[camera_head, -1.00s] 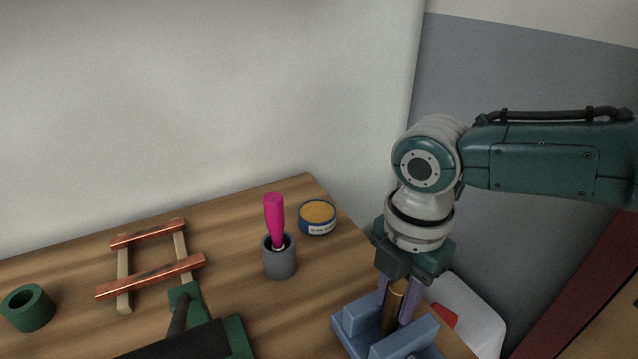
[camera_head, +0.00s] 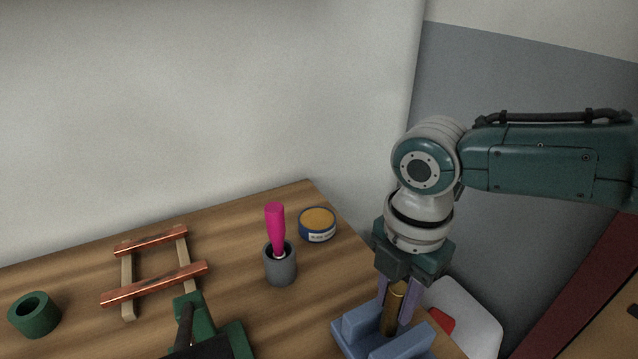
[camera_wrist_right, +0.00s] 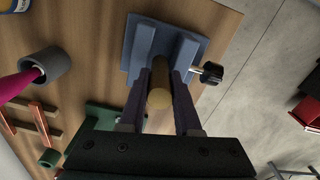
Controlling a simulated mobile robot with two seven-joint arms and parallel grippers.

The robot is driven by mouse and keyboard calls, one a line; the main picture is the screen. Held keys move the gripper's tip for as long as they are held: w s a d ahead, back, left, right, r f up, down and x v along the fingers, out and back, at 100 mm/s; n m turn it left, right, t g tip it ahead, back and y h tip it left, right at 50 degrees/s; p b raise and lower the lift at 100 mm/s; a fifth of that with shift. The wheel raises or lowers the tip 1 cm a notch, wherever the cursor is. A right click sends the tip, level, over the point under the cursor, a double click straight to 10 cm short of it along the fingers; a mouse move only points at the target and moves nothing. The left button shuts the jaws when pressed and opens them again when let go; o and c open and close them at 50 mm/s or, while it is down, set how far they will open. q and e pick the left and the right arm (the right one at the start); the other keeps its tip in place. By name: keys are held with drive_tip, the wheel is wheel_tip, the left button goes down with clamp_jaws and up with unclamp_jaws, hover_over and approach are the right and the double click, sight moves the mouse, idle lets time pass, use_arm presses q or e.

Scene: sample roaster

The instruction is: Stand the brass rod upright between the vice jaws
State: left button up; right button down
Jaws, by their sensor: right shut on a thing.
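The brass rod (camera_head: 394,308) stands about upright, held between the two purple fingers of my right gripper (camera_head: 397,298). The blue vice (camera_head: 357,328) is on the bench at the lower right, partly cut off by the frame's bottom edge. The rod's lower part is at the gap between the two vice jaws; how deep it sits I cannot tell. In the right wrist view, the rod's round end (camera_wrist_right: 159,98) shows between the fingers (camera_wrist_right: 161,92), with the vice (camera_wrist_right: 192,47) behind it. My left gripper is not in view.
A grey pot (camera_head: 280,266) holds a magenta-handled tool (camera_head: 275,225). A labelled tin (camera_head: 317,226) stands behind the vice. Copper bars on a wooden frame (camera_head: 155,285), a green ring (camera_head: 34,316) and a green-black device (camera_head: 205,335) are further left. The vice is near the bench's right edge.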

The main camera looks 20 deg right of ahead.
drive_tip(key=shift+r+p, duration=1.25)
drive_tip(key=shift+r, duration=0.2)
